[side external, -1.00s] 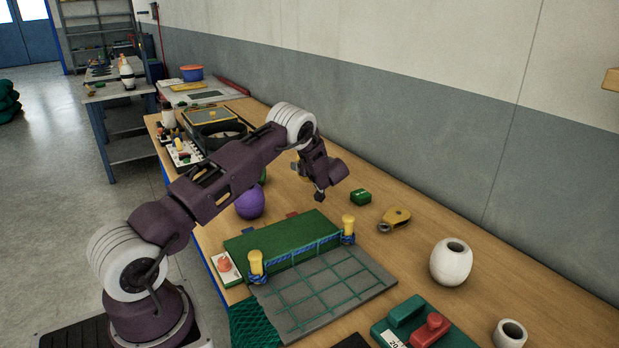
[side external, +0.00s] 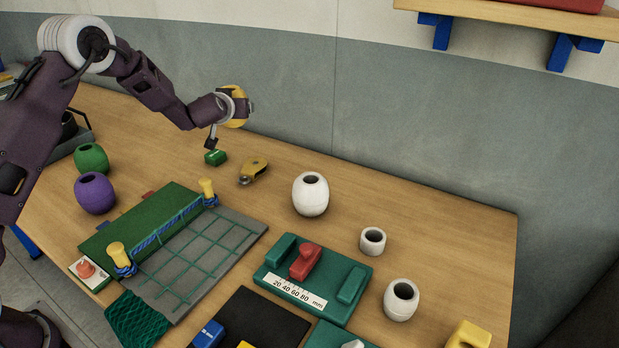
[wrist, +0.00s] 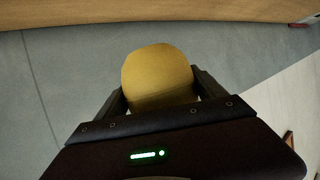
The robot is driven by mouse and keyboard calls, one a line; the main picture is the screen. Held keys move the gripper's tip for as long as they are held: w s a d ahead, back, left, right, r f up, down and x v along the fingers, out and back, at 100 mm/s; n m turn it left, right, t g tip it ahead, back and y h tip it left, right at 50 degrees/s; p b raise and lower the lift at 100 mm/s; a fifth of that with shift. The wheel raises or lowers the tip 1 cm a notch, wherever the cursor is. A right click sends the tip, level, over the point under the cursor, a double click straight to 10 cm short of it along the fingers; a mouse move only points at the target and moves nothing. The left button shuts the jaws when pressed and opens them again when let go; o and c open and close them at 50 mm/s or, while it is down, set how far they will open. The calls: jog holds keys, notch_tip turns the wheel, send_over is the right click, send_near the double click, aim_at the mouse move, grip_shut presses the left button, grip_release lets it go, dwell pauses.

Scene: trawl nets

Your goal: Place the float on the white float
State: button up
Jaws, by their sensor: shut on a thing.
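My gripper (side external: 244,106) is shut on a yellow float (side external: 235,93), held in the air above the back of the bench. In the wrist view the yellow float (wrist: 158,75) sits between the two dark fingers. A large white float (side external: 311,203) with a dark top hole stands upright on the bench, to the right of and below my gripper in the side view. A smaller white float (side external: 401,306) stands nearer the front right. A short white ring-like piece (side external: 372,246) stands between them. My gripper is apart from all three.
Purple (side external: 95,198) and green (side external: 91,160) floats stand at the left. A green block (side external: 215,158) and yellow pulley (side external: 254,170) lie below my gripper. A net board (side external: 205,260) and green gauge tray (side external: 315,290) fill the front. Bench behind the white floats is clear.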

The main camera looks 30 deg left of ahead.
jog(key=d+r+m+t+h, duration=0.2)
jog(key=d+r+m+h, duration=0.15)
jog(key=d, duration=0.85)
jog(key=m+h, duration=0.6)
send_over(313, 177)
jog(key=shift+n, duration=0.25)
notch_tip(313, 177, down, 8)
jog(key=shift+r, duration=0.1)
jog(key=shift+f, duration=0.4)
jog(key=shift+f, duration=0.15)
jog(key=o, duration=1.5)
jog(key=shift+c, duration=0.2)
jog(key=shift+s+r, duration=0.1)
jog(key=shift+r, duration=0.1)
jog(key=v, duration=1.2)
